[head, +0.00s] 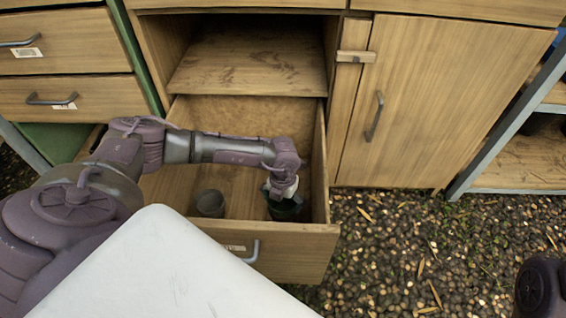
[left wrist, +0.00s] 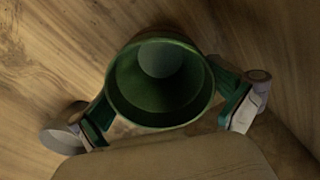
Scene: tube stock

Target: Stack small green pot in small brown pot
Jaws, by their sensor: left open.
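The small green pot (left wrist: 160,90) stands upright and looks empty, with its open mouth facing up in the left wrist view. In the head view it is a dark green pot (head: 286,211) at the right of the open drawer. My left gripper (head: 282,188) reaches down over it with open fingers. In the left wrist view one finger of this gripper (left wrist: 165,113) is on each side of the pot; I cannot tell whether they touch it. A dull grey-brown pot (head: 210,203), likely the small brown pot, stands to the left in the same drawer. My right gripper is out of view.
The wooden drawer (head: 292,238) is pulled out, with walls close around the pots and a handle (head: 251,253) in front. An empty shelf opening (head: 248,68) is above it. A closed cabinet door (head: 415,100) stands to the right, above pebbled ground (head: 420,240).

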